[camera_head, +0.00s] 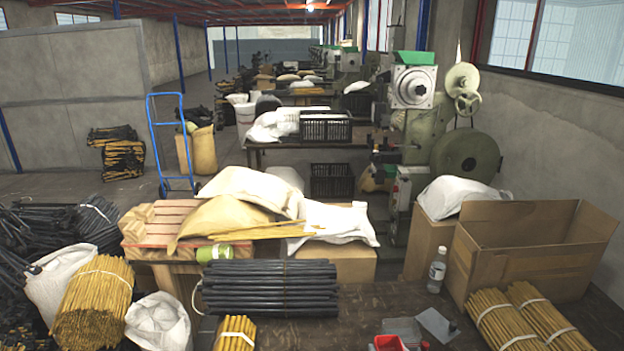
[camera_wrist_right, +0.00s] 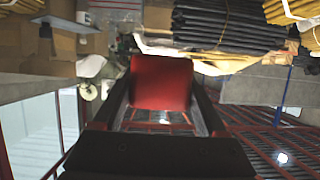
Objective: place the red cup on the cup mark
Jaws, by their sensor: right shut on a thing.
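The red cup (camera_head: 388,343) shows at the bottom edge of the head view, cut off by the frame. In the right wrist view the red cup (camera_wrist_right: 160,84) sits between the two dark fingers of my right gripper (camera_wrist_right: 161,92), which is shut on it. Just behind the cup in the head view, a flat grey square (camera_head: 401,327) lies on the dark table. I cannot tell whether it is the cup mark. Whether the cup touches the table is not clear. My left gripper is not in view.
A grey sheet (camera_head: 437,325) lies right of the square. A clear bottle (camera_head: 437,271) stands behind it, beside an open cardboard box (camera_head: 530,250). Bundles of yellow rods (camera_head: 503,320) lie at right, black rods (camera_head: 270,288) at left. Some bare table (camera_head: 355,312) shows between.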

